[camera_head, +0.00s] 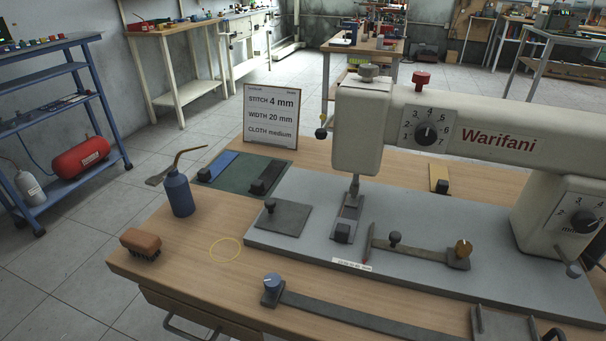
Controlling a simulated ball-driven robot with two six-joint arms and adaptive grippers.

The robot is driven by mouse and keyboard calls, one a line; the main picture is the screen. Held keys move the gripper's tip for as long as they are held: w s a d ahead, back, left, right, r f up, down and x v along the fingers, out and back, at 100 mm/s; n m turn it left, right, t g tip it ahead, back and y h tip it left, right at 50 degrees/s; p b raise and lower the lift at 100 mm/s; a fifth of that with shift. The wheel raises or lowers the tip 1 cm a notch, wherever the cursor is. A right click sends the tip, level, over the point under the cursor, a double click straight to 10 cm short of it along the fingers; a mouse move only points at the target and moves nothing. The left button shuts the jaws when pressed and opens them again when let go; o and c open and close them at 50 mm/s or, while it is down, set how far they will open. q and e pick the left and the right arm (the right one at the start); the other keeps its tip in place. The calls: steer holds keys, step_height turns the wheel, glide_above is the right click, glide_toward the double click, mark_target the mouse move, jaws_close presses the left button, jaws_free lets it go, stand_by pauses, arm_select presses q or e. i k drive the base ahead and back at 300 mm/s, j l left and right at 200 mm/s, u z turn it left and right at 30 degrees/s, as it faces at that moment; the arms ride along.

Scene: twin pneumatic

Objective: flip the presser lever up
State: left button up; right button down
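A cream sewing machine marked Warifani (490,140) stands on a grey bed plate (300,240) on the wooden table. Its head (360,125) is at the left end, above the needle area and a small dark presser foot (343,232). A small lever with a dark round knob (321,133) sticks out at the left side of the head; I take it for the presser lever, though it is small and its position is hard to tell. Neither of my grippers is in view.
A blue oil can (179,194), a brush (141,244) and a settings card (270,116) stand left of the machine. Knobbed slides (395,241) lie on the bed plate, and a long bar (350,315) lies in front. The table's left front is mostly clear.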

mark_target(320, 134)
steer(key=j, duration=0.65)
steer(key=k+j, duration=0.1)
steer(key=j, duration=0.6)
steer(key=j+z, duration=0.1)
steer(key=j, duration=0.55)
steer(key=k+j, duration=0.15)
steer(key=j, duration=0.5)
